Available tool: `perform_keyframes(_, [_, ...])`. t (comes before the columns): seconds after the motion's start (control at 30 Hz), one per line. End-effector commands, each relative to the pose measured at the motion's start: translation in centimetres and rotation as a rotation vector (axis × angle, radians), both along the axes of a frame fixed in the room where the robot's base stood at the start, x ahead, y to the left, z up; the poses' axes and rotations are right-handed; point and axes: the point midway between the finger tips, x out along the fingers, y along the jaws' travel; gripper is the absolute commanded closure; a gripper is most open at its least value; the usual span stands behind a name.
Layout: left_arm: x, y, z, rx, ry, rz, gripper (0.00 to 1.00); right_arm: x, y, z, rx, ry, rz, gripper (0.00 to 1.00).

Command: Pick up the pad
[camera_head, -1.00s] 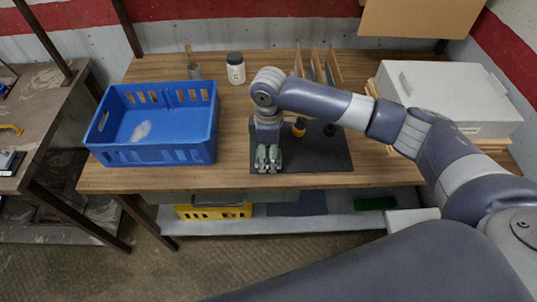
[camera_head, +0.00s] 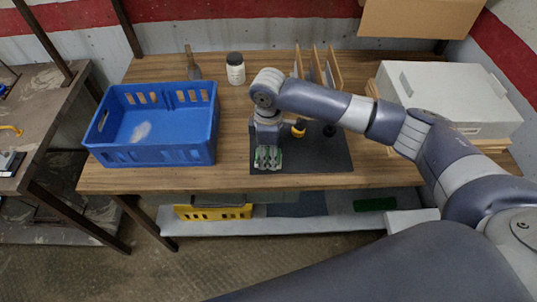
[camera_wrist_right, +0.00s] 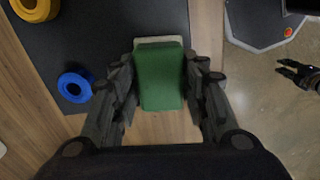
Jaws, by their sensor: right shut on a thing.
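The pad is a green block (camera_wrist_right: 160,78) with a pale edge at its far end, seen in the right wrist view. My right gripper (camera_wrist_right: 160,95) is shut on it, with a dark finger on each side. In the head view, my right gripper (camera_head: 268,158) points down at the front left corner of the dark mat (camera_head: 315,160), and only bits of green show between its fingers. I cannot tell whether the pad still touches the surface below. A dark claw-like shape, perhaps my left gripper (camera_wrist_right: 298,75), shows at the right of the wrist view.
A blue crate (camera_head: 205,148) stands left of the gripper. Yellow (camera_head: 299,128) and black (camera_head: 329,130) round pieces stand on the mat. A blue ring (camera_wrist_right: 74,86) is beside the gripper. A jar (camera_head: 235,70), upright dividers (camera_head: 318,65) and a grey box (camera_head: 450,95) stand behind and right.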

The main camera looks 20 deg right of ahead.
Motion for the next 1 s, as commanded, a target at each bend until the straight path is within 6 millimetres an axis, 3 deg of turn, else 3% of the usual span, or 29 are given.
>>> perform_keyframes(0.23, [0.5,0.0,-1.1,-0.001,-0.009,0.000,0.75,0.1,0.0,2.8,0.002,-0.004,-0.001,0.83])
perform_keyframes(0.47, [0.6,-0.1,-2.2,-0.001,-0.009,-0.001,0.75,-3.8,3.7,3.2,0.003,0.000,0.008,0.88])
perform_keyframes(0.5, [0.6,-0.1,-2.4,-0.001,-0.009,-0.001,0.75,-4.7,4.4,3.3,0.003,0.000,0.008,0.94])
perform_keyframes(0.7, [0.5,0.0,-3.3,-0.001,-0.009,-0.001,0.75,-8.5,8.0,3.9,0.003,-0.001,0.006,0.94])
perform_keyframes(1.0, [0.5,0.0,-3.7,0.000,-0.007,-0.001,0.75,-11.5,10.6,4.4,0.001,0.000,0.001,0.94])
